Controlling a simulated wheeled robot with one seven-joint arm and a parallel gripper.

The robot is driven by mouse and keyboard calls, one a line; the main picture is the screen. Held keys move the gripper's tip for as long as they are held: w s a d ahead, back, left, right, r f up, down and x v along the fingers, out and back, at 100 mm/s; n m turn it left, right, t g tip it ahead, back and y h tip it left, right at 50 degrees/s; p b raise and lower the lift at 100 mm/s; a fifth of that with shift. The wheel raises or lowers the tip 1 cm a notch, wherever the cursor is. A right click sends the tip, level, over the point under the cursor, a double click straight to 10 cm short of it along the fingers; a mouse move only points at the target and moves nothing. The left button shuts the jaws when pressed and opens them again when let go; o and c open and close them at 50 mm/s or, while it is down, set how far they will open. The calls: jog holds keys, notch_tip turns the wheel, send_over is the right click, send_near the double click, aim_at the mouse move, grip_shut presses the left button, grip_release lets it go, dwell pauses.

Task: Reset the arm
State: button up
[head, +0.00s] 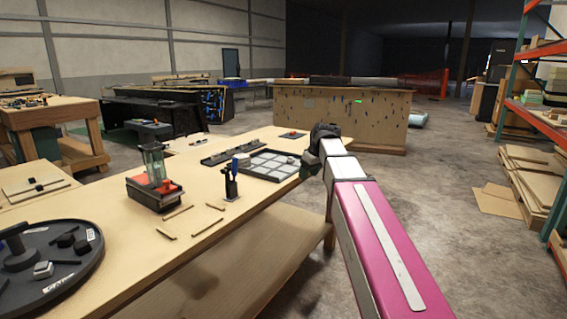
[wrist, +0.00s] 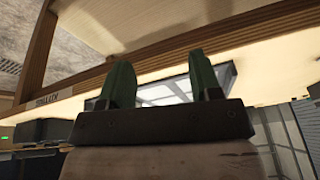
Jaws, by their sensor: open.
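My arm reaches forward from the lower right in the head view, with a pink and white link. My gripper (head: 309,168) is at its far end, by the right edge of the wooden table (head: 255,215). In the wrist view my gripper (wrist: 160,82) shows two green fingers standing apart with nothing between them. Behind the fingers lies a dark-framed tray with pale square cells (wrist: 165,92). In the head view this tray (head: 268,165) lies on the table just left of my gripper. I cannot tell the exact gap between fingers and tray.
On the table stand a lantern-like device with a red part (head: 154,180), a small black stand with a blue top (head: 231,183) and a round black tray (head: 45,268). Thin wooden strips lie between. Orange shelving (head: 530,110) stands right. The concrete floor (head: 450,230) right of my arm is open.

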jog(key=s+d+f+m+h, duration=0.1)
jog(key=s+d+f+m, duration=0.2)
jog(key=s+f, duration=0.4)
jog(key=s+d+f+m+g+h, duration=0.1)
jog(key=s+d+f+m, duration=0.1)
jog(key=s+f, duration=0.6)
jog(key=s+d+f+m+h, duration=0.1)
jog(key=s+d+f+m, duration=0.2)
jog(key=s+f, duration=0.5)
notch_tip(320, 180, down, 9)
jog(key=shift+d+r+m+g, duration=0.2)
jog(key=shift+d+m+g, duration=0.1)
jog(key=shift+d+g, duration=0.15)
